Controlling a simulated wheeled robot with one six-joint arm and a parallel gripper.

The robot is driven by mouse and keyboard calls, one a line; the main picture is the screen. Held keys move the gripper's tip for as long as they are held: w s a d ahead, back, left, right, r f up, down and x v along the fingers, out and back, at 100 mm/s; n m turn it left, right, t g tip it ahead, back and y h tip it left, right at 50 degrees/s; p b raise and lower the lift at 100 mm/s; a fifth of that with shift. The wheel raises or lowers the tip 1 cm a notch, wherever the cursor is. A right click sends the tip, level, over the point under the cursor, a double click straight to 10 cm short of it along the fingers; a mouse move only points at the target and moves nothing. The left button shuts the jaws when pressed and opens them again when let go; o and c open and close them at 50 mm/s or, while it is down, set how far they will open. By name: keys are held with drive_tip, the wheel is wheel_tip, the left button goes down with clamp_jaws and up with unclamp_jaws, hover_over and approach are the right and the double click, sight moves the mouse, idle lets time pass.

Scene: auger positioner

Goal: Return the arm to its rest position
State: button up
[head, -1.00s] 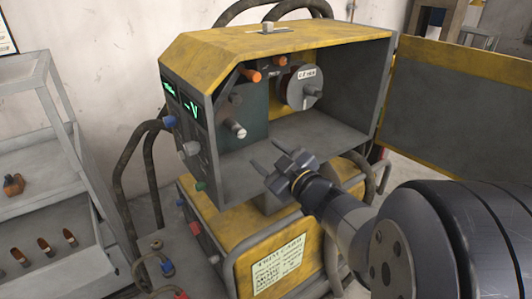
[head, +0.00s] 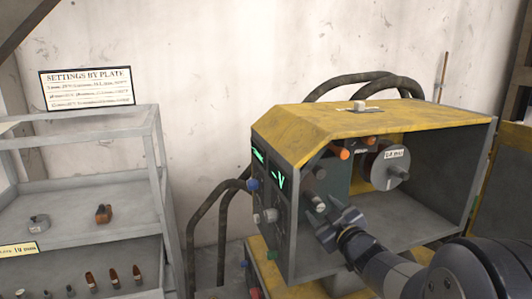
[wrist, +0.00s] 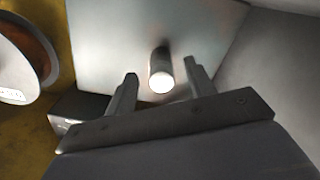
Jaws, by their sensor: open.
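My gripper (head: 321,208) is in the open front of the yellow and grey machine (head: 400,118), near its inner panel. In the wrist view my gripper (wrist: 160,73) is open, with a finger on each side of a pale cylindrical knob (wrist: 161,72). Gaps show between the knob and both fingers, and nothing is held. In the head view the knob (head: 318,206) is close to the fingertips and partly hard to make out. My forearm enters from the lower right.
A spool (head: 385,172) and an orange knob (head: 344,154) sit inside the cabinet above my gripper. Cabinet walls surround the opening. A grey shelf rack (head: 160,190) with small parts stands at the left. A settings sign (head: 87,88) is behind it.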

drive_tip(key=shift+s+d, duration=0.15)
drive_tip(key=shift+s, duration=0.35)
